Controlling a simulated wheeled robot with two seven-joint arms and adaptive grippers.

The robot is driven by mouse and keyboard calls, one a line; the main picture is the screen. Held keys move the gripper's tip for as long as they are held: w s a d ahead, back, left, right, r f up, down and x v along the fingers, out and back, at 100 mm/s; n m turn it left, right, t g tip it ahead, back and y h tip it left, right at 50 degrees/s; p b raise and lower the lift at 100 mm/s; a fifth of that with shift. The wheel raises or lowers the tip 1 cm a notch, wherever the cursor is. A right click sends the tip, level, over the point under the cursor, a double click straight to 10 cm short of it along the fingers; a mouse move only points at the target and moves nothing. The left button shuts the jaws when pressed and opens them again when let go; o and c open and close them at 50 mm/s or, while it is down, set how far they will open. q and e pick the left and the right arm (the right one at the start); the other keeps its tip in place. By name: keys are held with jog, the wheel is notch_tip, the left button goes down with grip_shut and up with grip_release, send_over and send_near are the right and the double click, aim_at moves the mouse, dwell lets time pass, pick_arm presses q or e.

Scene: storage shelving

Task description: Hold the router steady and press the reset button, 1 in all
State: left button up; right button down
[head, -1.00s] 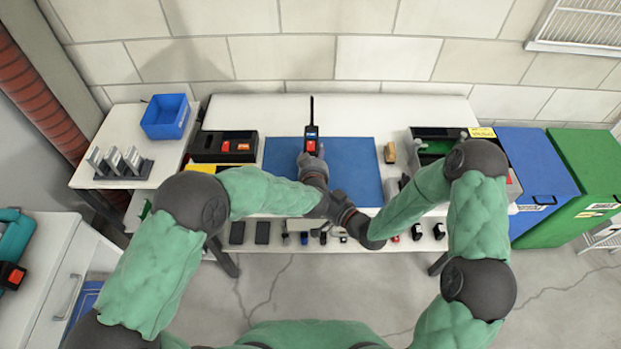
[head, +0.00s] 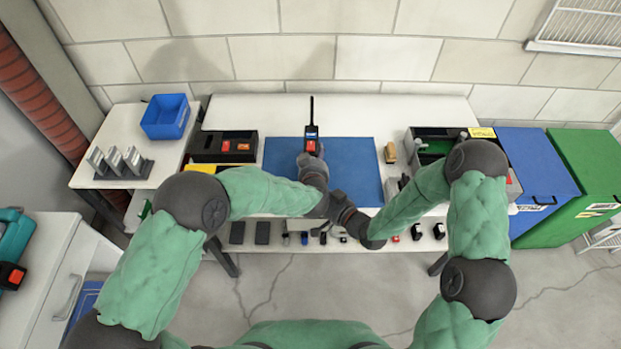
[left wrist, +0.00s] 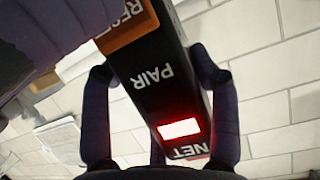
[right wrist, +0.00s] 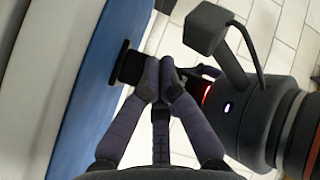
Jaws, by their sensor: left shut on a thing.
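The router (head: 311,132) is black, with a thin upright antenna and an orange-red part on its face, over the blue mat (head: 352,165). In the left wrist view the router (left wrist: 150,75) shows PAIR and NET labels, a lit red light and an orange patch (left wrist: 125,28) with partly hidden RESET lettering. My left gripper (left wrist: 158,105) is shut on the router, one finger on each side. My right gripper (right wrist: 160,75) has its fingertips together, close beside the router. Dark fingers cover part of the orange end in the left wrist view; I cannot tell whether they touch the button.
A black bin (head: 222,147) stands left of the mat and a grey open box (head: 425,133) right of it. A blue tray (head: 166,117) sits on the left side table. Small devices line the lower shelf (head: 262,246). Blue (head: 535,165) and green (head: 590,160) bins stand at right.

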pick_arm(q)
jog(key=shift+f, duration=0.1)
pick_arm(e)
jog(key=shift+w, duration=0.1)
dwell(0.3)
jog(key=shift+w, duration=0.3)
jog(key=shift+w, duration=0.4)
dwell(0.8)
jog(key=shift+s, duration=0.8)
jog(key=shift+s, duration=2.5)
